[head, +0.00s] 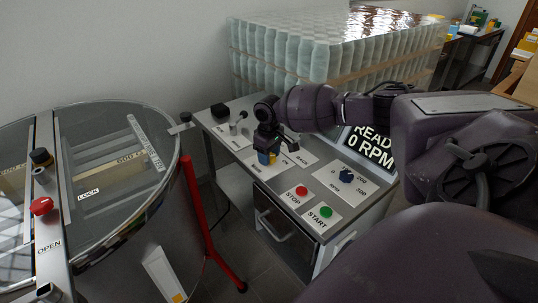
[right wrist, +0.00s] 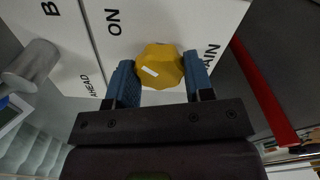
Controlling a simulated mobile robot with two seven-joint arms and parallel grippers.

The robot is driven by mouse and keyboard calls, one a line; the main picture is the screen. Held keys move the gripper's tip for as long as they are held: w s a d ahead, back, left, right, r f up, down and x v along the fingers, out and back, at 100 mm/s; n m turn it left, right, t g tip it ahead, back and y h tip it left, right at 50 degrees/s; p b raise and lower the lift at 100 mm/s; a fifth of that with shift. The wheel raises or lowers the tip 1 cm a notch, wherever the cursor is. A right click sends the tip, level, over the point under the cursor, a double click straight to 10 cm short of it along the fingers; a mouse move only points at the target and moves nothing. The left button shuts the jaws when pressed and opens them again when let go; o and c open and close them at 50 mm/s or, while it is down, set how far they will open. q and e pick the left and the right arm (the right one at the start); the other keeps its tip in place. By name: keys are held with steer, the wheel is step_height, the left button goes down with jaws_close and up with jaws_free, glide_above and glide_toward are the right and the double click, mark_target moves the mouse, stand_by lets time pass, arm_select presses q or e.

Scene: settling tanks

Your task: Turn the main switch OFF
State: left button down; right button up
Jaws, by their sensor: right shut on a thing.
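The main switch is a yellow faceted knob (right wrist: 160,66) on a white label plate (right wrist: 113,50) reading ON, with part of MAIN showing beside it. A short white mark lies on the left half of the knob in the right wrist view. My right gripper (head: 268,152) is over the panel and its blue fingers are shut on the knob, one on each side. In the head view the knob (head: 263,158) is mostly hidden by the gripper. The OFF label is not visible. My left gripper is not in view.
A display reads READY, 0 RPM. A round glass-lidded tank (head: 110,215) with a red post (head: 197,210) stands left. Stacked bottles (head: 330,45) stand behind.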

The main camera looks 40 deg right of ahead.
steer(key=shift+n, duration=0.3)
steer(key=n+p, duration=0.1)
steer(key=n, duration=0.1)
steer(key=shift+n, duration=0.3)
steer(key=n, duration=0.3)
steer(key=shift+n+p, duration=0.3)
steer(key=n, duration=0.3)
steer(key=shift+n, duration=2.1)
steer(key=o, duration=0.9)
